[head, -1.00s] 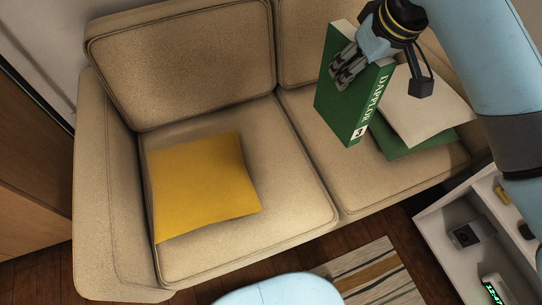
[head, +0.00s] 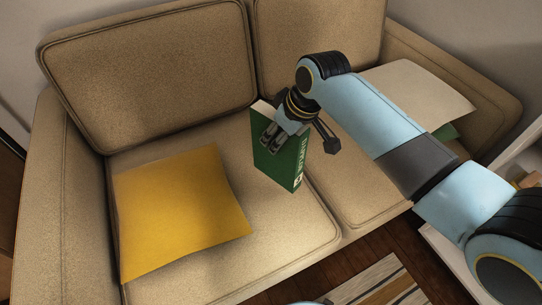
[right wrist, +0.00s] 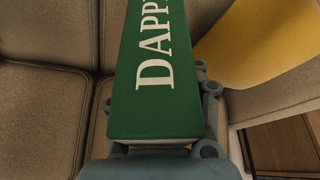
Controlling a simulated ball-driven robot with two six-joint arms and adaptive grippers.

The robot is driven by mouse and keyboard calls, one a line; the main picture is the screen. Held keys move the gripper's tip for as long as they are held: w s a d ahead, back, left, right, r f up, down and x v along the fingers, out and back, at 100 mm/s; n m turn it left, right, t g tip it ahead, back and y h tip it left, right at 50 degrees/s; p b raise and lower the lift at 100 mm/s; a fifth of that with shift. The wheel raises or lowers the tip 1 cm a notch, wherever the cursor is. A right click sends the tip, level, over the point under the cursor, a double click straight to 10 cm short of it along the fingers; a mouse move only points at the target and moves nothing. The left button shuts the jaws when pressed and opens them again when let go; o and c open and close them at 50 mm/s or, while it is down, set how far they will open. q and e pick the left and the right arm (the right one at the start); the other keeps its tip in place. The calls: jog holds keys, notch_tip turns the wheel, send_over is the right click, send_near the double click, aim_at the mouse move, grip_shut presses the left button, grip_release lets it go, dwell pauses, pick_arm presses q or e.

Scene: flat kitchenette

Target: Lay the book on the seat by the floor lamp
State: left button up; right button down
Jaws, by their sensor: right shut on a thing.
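The green book (head: 284,166) with white spine lettering is held upright, a little tilted, in my right gripper (head: 270,137). The gripper is shut on it near its upper edge. In the head view the book is in front of the left seat cushion (head: 222,140) of the beige sofa, near the seam with the right seat cushion (head: 352,188). I cannot tell whether its lower edge touches the seat. In the right wrist view the book's spine (right wrist: 155,80) fills the middle. My left gripper and the floor lamp are not in view.
A yellow cushion (head: 182,212) lies on the left seat. A cream cushion (head: 425,88) and a green item (head: 446,132) lie at the sofa's right end, partly behind my right arm. A striped rug (head: 378,285) lies on the floor in front.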

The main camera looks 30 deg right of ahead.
jog(key=f, duration=0.1)
jog(key=a+f+b, duration=0.1)
jog(key=f, duration=0.3)
jog(key=shift+w+a+b, duration=0.2)
jog(key=shift+a+b, duration=0.15)
jog(key=shift+b, duration=0.05)
jog(key=c, duration=0.9)
grip_release()
jog(key=shift+s+f, duration=0.1)
jog(key=shift+f, duration=0.05)
jog(key=p+v, duration=0.4)
jog(key=v, duration=0.8)
jog(key=shift+d, duration=0.1)
